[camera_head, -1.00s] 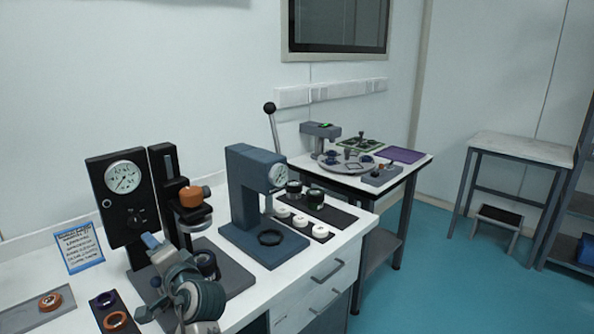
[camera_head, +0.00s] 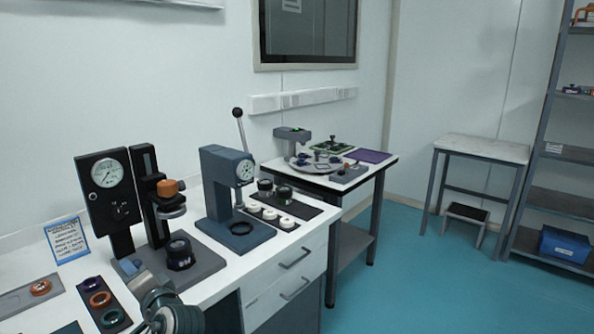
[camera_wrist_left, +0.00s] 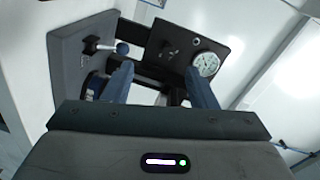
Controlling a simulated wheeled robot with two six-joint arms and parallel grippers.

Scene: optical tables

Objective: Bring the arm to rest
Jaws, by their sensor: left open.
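My left arm shows at the bottom of the head view, in front of the near bench; its gripper (camera_head: 130,266) is at the front edge of the gauge stand's base. In the left wrist view the gripper (camera_wrist_left: 163,82) has its two blue fingers spread apart, with nothing between them. Beyond the fingers stands the gauge stand (camera_wrist_left: 165,45) with its round dial; in the head view the stand (camera_head: 108,188) is upright at the left of the bench. A dark cylindrical piece (camera_head: 179,252) stands on its base. My right gripper is in neither view.
A blue arbor press (camera_head: 226,180) with a lever stands right of the gauge stand. A dark tray (camera_head: 103,312) with coloured rings lies near my arm. A second table (camera_head: 378,165) is behind. At right are a small table (camera_head: 478,147), a step stool (camera_head: 468,212) and a shelf; open teal floor lies between.

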